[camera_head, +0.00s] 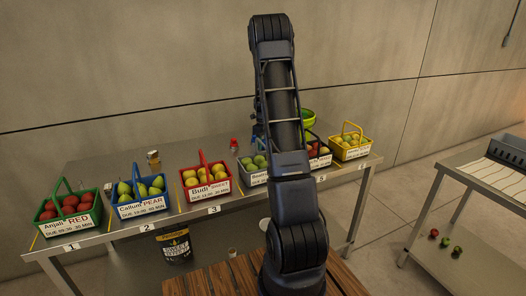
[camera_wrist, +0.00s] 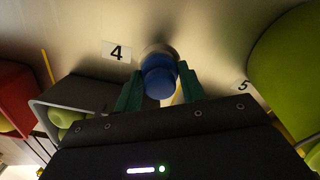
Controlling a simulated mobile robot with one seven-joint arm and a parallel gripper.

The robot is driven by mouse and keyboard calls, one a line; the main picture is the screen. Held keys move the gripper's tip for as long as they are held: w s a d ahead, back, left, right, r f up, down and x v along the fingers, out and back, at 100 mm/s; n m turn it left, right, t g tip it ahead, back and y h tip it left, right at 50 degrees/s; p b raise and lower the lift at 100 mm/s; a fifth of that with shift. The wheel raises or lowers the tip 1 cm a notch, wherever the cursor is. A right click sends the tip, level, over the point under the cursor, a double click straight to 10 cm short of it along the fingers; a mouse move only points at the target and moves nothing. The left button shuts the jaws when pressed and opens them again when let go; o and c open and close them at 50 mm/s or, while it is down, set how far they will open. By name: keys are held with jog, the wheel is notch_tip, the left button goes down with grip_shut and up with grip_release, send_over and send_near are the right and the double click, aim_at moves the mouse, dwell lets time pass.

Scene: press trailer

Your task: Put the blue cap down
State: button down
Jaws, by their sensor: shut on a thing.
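The blue cap (camera_wrist: 158,78) shows in the wrist view between the two green fingers of my gripper (camera_wrist: 159,88). The gripper is shut on it. A round grey-brown shape shows right behind the cap; I cannot tell whether the cap touches it. In the head view my arm stands in front of the table's right half and hides the gripper and the cap.
On the table (camera_head: 190,216) stand baskets of fruit: red (camera_head: 206,188), blue (camera_head: 142,207), green (camera_head: 68,225) and yellow (camera_head: 350,150). A small jar (camera_head: 153,161) and a red item (camera_head: 234,144) stand behind them. A large green bowl-like thing (camera_wrist: 290,65) is close on the right in the wrist view.

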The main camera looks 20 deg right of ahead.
jog(key=shift+f, duration=2.15)
jog(key=shift+f, duration=0.1)
jog(key=c, duration=0.8)
grip_release()
jog(key=shift+c, duration=0.2)
